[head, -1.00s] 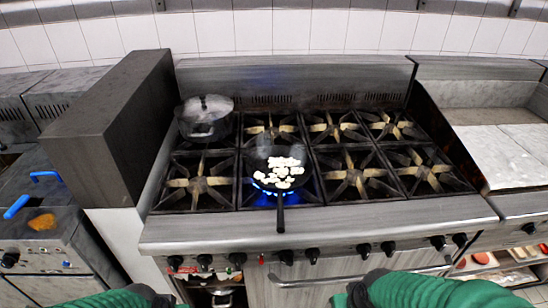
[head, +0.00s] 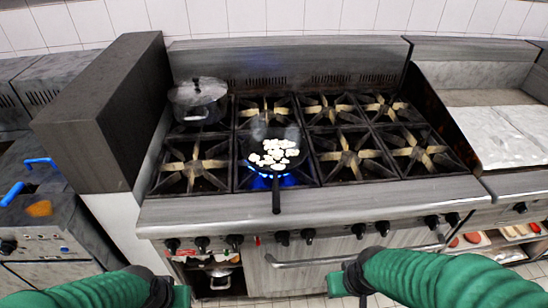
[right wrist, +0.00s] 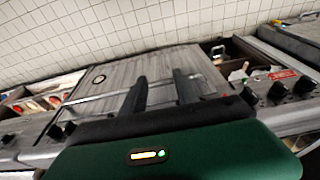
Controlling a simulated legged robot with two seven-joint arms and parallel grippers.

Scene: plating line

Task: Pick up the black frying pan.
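The black frying pan (head: 290,164) sits on a front burner in the head view, with several pale pieces of food (head: 274,153) in it and blue flame under it. Its handle (head: 276,200) points toward me over the stove's front edge. My right gripper (head: 343,283) is low in front of the oven door, apart from the pan. In the right wrist view its two fingers (right wrist: 161,90) stand apart with nothing between them. My left gripper (head: 180,297) is only partly visible at the bottom, left of the pan; its fingers cannot be made out.
A lidded pot (head: 198,103) stands on the back left burner. The other burners are empty. A dark tall block (head: 105,115) rises left of the stove. Knobs (head: 308,235) and an oven handle (head: 345,257) line the front. A griddle (head: 495,135) lies to the right.

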